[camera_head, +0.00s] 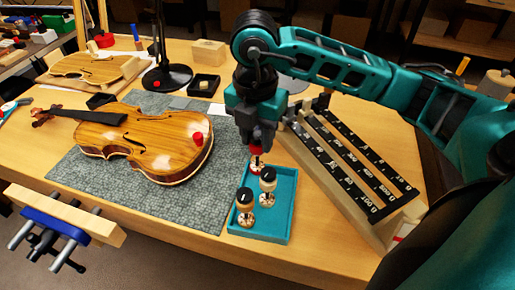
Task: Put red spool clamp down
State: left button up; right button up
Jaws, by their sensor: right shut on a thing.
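My right gripper (256,142) is shut on a red spool clamp (257,163). The clamp hangs upright at the back edge of the teal tray (279,226); I cannot tell whether it touches the tray. Two black-topped spool clamps (267,181) and (244,199) stand in the tray. A red-topped piece (197,138) sits at the right edge of the violin body (150,143), which lies on a grey mat (190,205). The gripper hides the top of the held clamp. My left gripper is not in view.
A slanted rack with black labelled strips (352,160) stands right of the tray. A lamp base (167,77) and a small black box (203,86) are behind the violin. A blue vise (55,222) is at the front left edge. The tray's front right is clear.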

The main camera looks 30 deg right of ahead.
aim_at(257, 149)
notch_tip(257, 149, down, 4)
jog(key=shift+r, duration=0.1)
jog(key=shift+b, duration=0.35)
jog(key=o, duration=1.1)
jog(key=shift+c, duration=0.2)
